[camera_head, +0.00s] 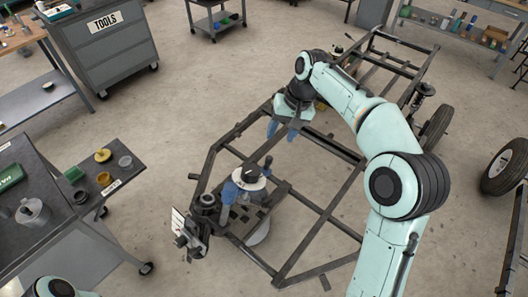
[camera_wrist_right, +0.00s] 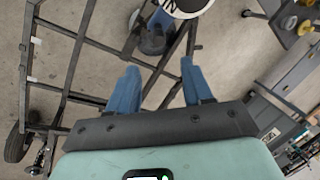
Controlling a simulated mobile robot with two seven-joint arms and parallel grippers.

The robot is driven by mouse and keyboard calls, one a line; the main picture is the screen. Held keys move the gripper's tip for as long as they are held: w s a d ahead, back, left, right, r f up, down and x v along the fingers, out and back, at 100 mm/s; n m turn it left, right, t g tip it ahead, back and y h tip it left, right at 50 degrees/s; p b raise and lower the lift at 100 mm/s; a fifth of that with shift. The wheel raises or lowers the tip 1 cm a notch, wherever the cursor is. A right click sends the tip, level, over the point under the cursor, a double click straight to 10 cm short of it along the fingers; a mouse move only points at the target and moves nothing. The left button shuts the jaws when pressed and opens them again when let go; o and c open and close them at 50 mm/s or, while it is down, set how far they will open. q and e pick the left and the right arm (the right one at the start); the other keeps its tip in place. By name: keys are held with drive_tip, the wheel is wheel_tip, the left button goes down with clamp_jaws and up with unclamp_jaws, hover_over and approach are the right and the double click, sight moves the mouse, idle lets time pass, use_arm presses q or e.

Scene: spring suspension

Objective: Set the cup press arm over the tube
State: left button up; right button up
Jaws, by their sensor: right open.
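My right gripper (camera_head: 282,131) hangs above the dark chassis frame, up and right of the press fixture. Its two blue fingers are apart with nothing between them, as the right wrist view (camera_wrist_right: 157,85) also shows. The fixture has a white-topped round part (camera_head: 248,179) with dark lettering and a blue piece (camera_head: 227,197) beside it. A dark ring-shaped part (camera_head: 207,200) stands to its left. In the right wrist view the white disc (camera_wrist_right: 188,5) is cut by the top edge, with dark round parts (camera_wrist_right: 152,40) below it. I cannot tell which part is the tube or press arm. My left gripper is not in view.
The chassis frame (camera_head: 318,228) spans the middle, with wheels (camera_head: 507,165) at right. A bench shelf (camera_head: 121,178) with small coloured parts stands at left. A grey tool cabinet (camera_head: 105,50) is behind. Open floor lies between the cabinet and frame.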

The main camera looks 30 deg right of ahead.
sight(270, 158)
drive_tip(key=x, duration=0.3)
drive_tip(key=b+x, duration=0.1)
drive_tip(key=x, duration=0.7)
drive_tip(key=shift+s+f+b, duration=0.15)
drive_tip(key=shift+s+b, duration=0.15)
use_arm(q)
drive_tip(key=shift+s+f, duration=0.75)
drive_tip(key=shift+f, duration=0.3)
use_arm(e)
drive_tip(key=shift+w+a+f, duration=0.15)
drive_tip(key=shift+a+f, duration=0.05)
drive_tip(key=shift+f, duration=0.5)
drive_tip(key=shift+c, duration=0.3)
clamp_jaws()
